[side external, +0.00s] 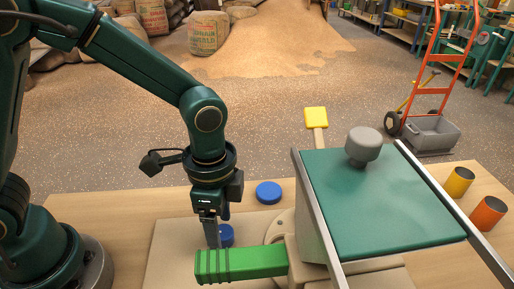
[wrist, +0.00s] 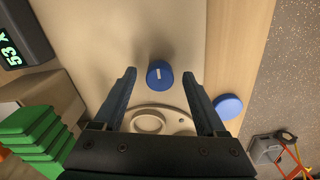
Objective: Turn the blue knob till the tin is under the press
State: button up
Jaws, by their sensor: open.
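The blue knob (wrist: 160,74), with a white mark on its top, shows between my fingertips in the wrist view. In the side view the blue knob (side external: 227,236) is partly hidden by my fingers. My gripper (wrist: 159,76) is open, with a gap on each side of the knob; it points down at the knob in the side view (side external: 215,238). A yellow tin (side external: 459,182) and an orange tin (side external: 488,213) are at the far right, beyond the green-topped housing. I cannot tell which part is the press, or see a tin under it.
A ribbed green block (side external: 242,264) lies in front of the knob. A loose blue disc (side external: 268,192) sits on the wooden table behind it. The green-topped housing (side external: 385,205) with metal rails and a grey knob (side external: 363,146) stands to the right. A dark display (wrist: 22,38) shows green characters.

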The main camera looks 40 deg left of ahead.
aim_at(221, 229)
jog(key=shift+r, duration=2.15)
jog(key=shift+w+a+r, duration=0.2)
jog(key=s+a+r+n+t, duration=0.5)
jog(key=s+a+r+n, duration=0.2)
jog(key=a+n, duration=0.3)
jog(key=shift+r+n+t, duration=0.2)
jog(key=shift+n+t, duration=0.1)
jog(key=shift+n, duration=0.5)
